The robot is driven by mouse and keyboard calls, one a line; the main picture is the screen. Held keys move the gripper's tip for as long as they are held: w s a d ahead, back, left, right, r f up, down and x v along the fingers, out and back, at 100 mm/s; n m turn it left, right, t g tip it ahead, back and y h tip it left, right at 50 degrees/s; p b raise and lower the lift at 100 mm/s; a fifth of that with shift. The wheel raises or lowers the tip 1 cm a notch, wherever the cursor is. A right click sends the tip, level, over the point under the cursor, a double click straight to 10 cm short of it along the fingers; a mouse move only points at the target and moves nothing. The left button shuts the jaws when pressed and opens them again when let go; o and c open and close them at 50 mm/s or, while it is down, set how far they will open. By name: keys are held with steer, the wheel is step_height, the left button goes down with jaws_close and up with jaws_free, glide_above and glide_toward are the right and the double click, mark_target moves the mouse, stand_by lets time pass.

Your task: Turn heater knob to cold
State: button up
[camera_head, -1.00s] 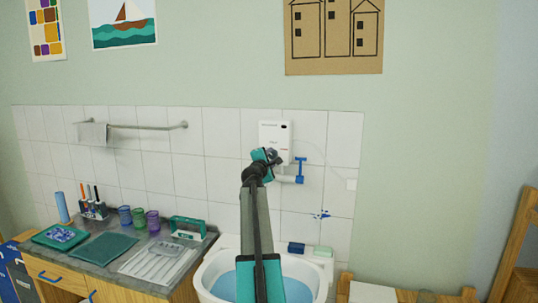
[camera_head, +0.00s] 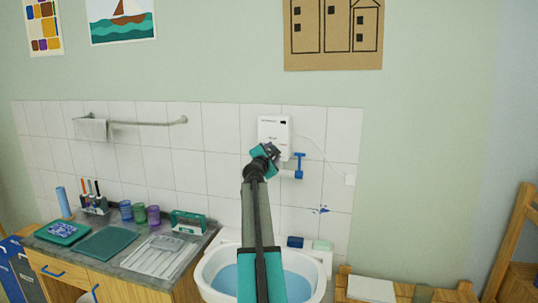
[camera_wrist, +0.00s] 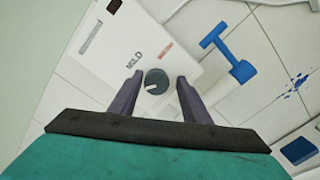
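The white heater (camera_head: 274,132) hangs on the tiled wall above the sink. In the wrist view, the heater (camera_wrist: 185,75) fills the upper middle, with its round dark grey knob (camera_wrist: 156,79) bearing a white mark toward its lower left. The word MILD is printed above the knob, with a red label to its right that is too small to read. My gripper (camera_wrist: 158,83) is open, its two fingers on either side of the knob in the picture with gaps visible. I cannot tell how far the tips are from it in depth. In the head view, my gripper (camera_head: 267,153) covers the knob.
A towel rail (camera_head: 150,123) is on the wall at left.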

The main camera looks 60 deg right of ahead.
steer(key=shift+o, duration=0.4)
steer(key=shift+w+a, duration=0.15)
steer(key=shift+w, duration=0.05)
steer(key=shift+a+f, duration=0.15)
steer(key=shift+a, duration=0.5)
steer(key=b+v, duration=0.3)
steer(key=v, duration=0.9)
steer(key=shift+s+a+b, duration=0.15)
steer(key=shift+s+b, duration=0.15)
steer(key=shift+s, duration=0.05)
